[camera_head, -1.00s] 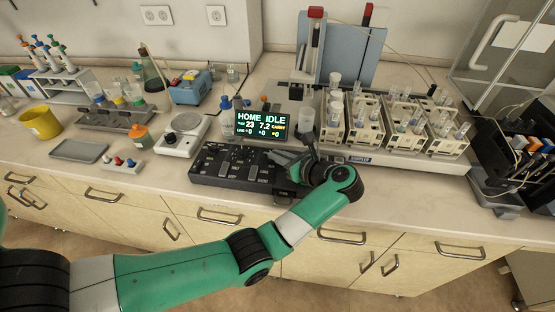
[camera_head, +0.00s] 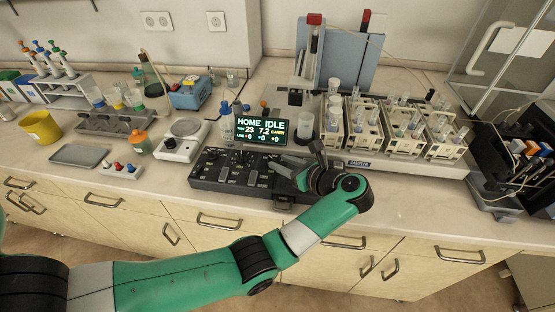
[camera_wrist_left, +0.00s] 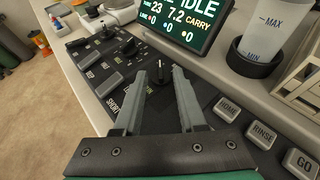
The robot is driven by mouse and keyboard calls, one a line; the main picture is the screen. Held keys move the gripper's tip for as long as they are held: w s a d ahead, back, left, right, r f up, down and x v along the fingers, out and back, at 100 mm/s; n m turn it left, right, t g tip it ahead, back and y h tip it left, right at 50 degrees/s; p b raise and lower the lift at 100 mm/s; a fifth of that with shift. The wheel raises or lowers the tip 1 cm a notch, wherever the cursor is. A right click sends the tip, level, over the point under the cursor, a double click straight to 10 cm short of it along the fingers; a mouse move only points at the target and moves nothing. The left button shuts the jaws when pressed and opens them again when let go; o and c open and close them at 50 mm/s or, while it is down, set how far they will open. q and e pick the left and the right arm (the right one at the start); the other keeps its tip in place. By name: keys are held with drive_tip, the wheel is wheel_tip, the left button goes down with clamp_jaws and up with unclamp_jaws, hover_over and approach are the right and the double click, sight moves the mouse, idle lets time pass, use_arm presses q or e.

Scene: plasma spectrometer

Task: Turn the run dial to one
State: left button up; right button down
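The dark control panel (camera_head: 232,178) sits on the bench below a display (camera_head: 261,130) reading HOME IDLE, 23, 7.2 CARRY and zeros. In the left wrist view, a black dial (camera_wrist_left: 159,76) with a pale pointer mark stands on the panel; I take it for the run dial, but its label cannot be read. My left gripper (camera_head: 296,158) is over the panel's right part. In the left wrist view its two grey fingers (camera_wrist_left: 160,72) are apart, one on each side of the dial, with gaps visible. Whether they touch it cannot be told. My right gripper is not in view.
More black knobs (camera_wrist_left: 127,45) and grey keys stand left of the dial. HOME (camera_wrist_left: 228,108), RINSE (camera_wrist_left: 262,135) and GO (camera_wrist_left: 301,163) keys lie close to the right finger. A beaker (camera_wrist_left: 270,30) stands behind, beside the sampler racks (camera_head: 362,128).

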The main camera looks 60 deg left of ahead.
use_arm(q)
drive_tip(key=v, duration=0.5)
drive_tip(key=shift+r, duration=0.2)
drive_tip(key=p+v, duration=0.1)
drive_tip(key=p, duration=0.1)
drive_tip(key=p+v, duration=0.2)
drive_tip(key=shift+d+r+p, duration=0.15)
drive_tip(key=shift+r+p, duration=0.25)
drive_tip(key=shift+w+d+p, duration=0.1)
drive_tip(key=shift+d+p, duration=0.1)
drive_tip(key=shift+p, duration=0.1)
drive_tip(key=shift+d+f, duration=0.15)
drive_tip(key=shift+f, duration=0.1)
